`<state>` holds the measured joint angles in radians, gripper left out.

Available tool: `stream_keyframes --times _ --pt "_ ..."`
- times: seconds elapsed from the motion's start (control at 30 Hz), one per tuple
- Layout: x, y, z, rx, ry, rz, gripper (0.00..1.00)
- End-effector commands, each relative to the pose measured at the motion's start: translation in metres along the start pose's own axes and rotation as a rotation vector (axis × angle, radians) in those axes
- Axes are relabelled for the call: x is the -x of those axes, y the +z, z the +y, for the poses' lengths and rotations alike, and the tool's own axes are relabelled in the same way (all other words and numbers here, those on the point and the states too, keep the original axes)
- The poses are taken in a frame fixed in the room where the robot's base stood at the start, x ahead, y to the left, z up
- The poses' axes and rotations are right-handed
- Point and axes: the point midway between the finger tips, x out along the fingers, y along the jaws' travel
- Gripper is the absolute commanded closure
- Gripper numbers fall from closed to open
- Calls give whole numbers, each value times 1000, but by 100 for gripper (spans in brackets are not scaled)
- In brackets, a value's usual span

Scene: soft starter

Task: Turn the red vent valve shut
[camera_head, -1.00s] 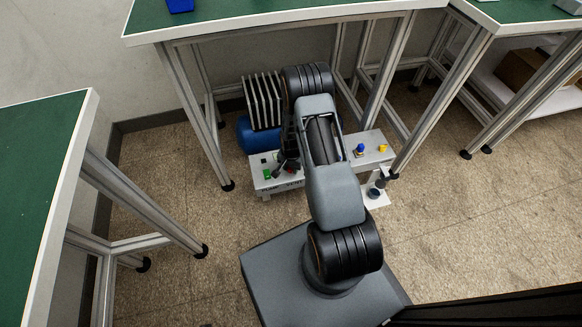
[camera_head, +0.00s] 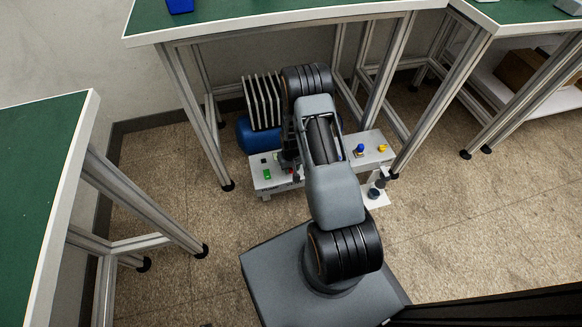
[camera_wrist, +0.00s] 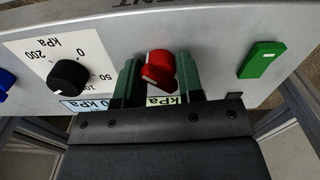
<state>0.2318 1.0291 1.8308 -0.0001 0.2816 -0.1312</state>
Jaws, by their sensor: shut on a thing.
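The red vent valve (camera_wrist: 158,66) is a small red knob with a pale line on its end, on the grey panel (camera_wrist: 215,38). My gripper (camera_wrist: 160,78) is shut on it, with one green finger on each side in the wrist view. In the head view my gripper (camera_head: 290,160) is low at the panel box (camera_head: 275,183) under the table. There my arm and gripper hide most of the valve.
In the wrist view a black knob (camera_wrist: 68,77) with a kPa scale is left of the valve, and a green rocker (camera_wrist: 262,59) is right. In the head view a blue tank (camera_head: 258,137) stands behind the box. Table legs (camera_head: 200,118) stand close on both sides.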

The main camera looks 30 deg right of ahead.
Motion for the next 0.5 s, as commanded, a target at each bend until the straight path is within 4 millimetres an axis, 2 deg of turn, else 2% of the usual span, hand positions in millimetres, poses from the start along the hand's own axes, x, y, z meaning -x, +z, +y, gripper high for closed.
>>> stream_keyframes --times 0.5 --pt "0 0 0 476 0 0 89"
